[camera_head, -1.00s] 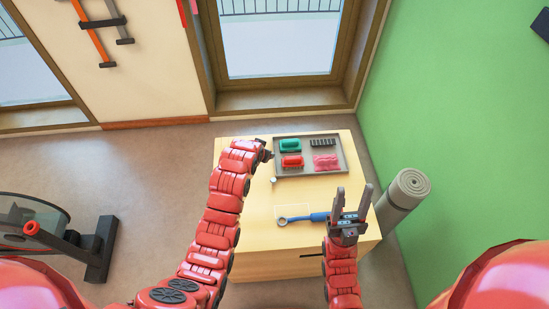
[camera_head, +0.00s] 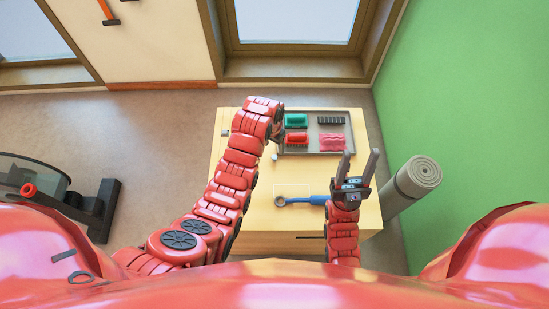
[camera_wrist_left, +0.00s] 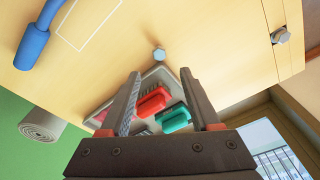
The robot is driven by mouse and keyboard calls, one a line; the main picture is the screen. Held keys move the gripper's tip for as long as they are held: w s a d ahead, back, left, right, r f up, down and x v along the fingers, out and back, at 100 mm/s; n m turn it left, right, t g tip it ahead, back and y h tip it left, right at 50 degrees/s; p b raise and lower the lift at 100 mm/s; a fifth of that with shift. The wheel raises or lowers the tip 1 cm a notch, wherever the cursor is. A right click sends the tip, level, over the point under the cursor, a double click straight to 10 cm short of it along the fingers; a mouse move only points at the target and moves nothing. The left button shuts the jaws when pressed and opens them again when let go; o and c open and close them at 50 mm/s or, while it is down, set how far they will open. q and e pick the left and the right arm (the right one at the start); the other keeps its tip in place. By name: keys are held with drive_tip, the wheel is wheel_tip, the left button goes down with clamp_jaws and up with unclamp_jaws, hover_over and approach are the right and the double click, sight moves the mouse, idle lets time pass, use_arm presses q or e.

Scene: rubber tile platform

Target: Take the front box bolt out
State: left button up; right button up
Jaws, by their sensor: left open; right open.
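A pale hex-headed bolt (camera_wrist_left: 159,54) stands in the wooden box top (camera_wrist_left: 110,25); it also shows in the head view (camera_head: 274,157). A second bolt (camera_wrist_left: 280,36) sits near the box's edge at the right of the left wrist view, and a small grey piece shows at the box's left edge in the head view (camera_head: 224,132). I cannot tell which is the front one. My left gripper (camera_wrist_left: 160,73) is open and empty, its fingertips pointing toward the first bolt without touching it. My right gripper (camera_head: 359,160) is open and empty over the box's right side.
A grey tray (camera_head: 345,113) holds green, red, pink and black pieces at the back of the box. A blue-handled ring wrench (camera_head: 315,200) lies near a white outline. A rolled mat (camera_head: 420,172) stands at the right. The box top's left front is mostly clear.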

sight(274, 157)
use_arm(q)
drive_tip(key=shift+f, duration=1.25)
drive_tip(key=shift+f+p, duration=1.05)
drive_tip(key=shift+f, duration=0.85)
drive_tip(key=shift+w+d+f, duration=0.1)
drive_tip(key=shift+f, duration=0.55)
clamp_jaws()
